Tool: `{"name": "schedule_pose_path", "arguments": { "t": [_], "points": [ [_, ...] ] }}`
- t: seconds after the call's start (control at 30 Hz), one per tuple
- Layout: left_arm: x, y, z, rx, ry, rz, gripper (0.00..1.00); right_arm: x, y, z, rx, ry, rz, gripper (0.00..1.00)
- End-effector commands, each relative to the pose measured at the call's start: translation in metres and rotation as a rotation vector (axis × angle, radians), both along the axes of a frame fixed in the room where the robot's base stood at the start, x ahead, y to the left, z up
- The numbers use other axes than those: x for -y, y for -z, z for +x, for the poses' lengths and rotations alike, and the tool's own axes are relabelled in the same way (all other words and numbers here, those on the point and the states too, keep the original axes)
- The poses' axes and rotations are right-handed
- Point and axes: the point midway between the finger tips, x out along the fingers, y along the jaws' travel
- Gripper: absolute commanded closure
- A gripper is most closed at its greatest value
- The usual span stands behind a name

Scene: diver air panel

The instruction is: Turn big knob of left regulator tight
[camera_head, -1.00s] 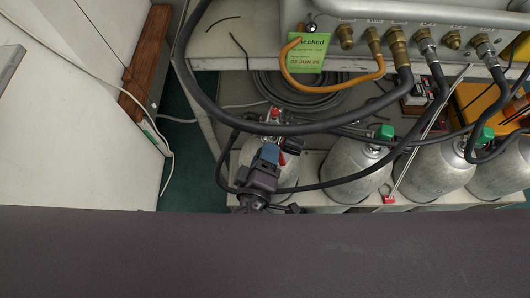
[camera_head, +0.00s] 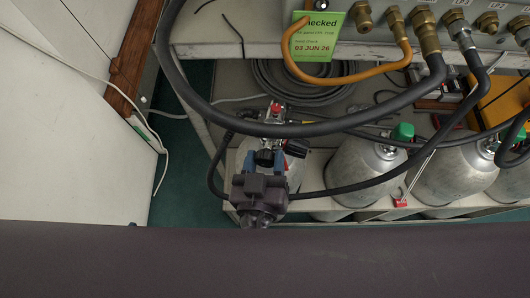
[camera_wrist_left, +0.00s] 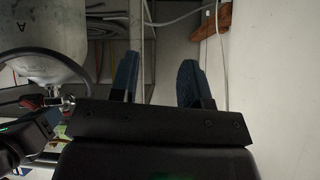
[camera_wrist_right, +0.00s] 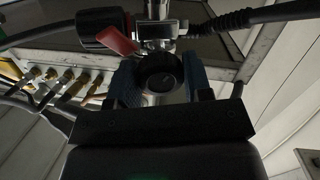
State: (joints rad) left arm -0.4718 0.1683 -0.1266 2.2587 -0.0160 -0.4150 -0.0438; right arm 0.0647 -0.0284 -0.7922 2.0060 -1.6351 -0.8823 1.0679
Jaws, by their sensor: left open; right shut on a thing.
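The left regulator (camera_head: 276,118) sits on top of the leftmost grey cylinder (camera_head: 292,176), with a red part at its top. My right gripper (camera_head: 265,164) has its blue fingers on either side of a round black knob (camera_head: 264,157) on this regulator, shut on it. In the right wrist view the knob (camera_wrist_right: 160,74) sits between the fingertips (camera_wrist_right: 161,84), its face towards the camera. A second black knob (camera_head: 296,148) sticks out to the right. My left gripper (camera_wrist_left: 157,80) is open and empty in the left wrist view; the head view does not show it.
A black hose (camera_head: 330,127) loops close above the right gripper. More cylinders (camera_head: 365,170) stand to the right. The panel (camera_head: 375,40) with brass fittings and a green tag (camera_head: 318,37) is above. Green floor (camera_head: 185,185) is open at left, beside a white wall (camera_head: 70,150).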

Motion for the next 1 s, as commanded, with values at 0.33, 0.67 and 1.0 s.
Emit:
{"name": "schedule_pose_path", "arguments": {
  "t": [0.33,0.67,1.0],
  "points": [
    [0.007,0.009,0.007,0.020,0.052,0.035,0.57,0.000,0.006,-0.001,0.058,0.024,0.322,0.78],
    [0.011,0.008,0.017,0.089,0.084,0.041,0.57,0.000,0.006,-0.001,0.120,0.045,0.619,0.78],
    [0.006,0.010,0.017,0.166,0.051,0.005,0.57,0.000,0.003,0.000,0.173,0.059,0.843,0.78]
  ]
}}
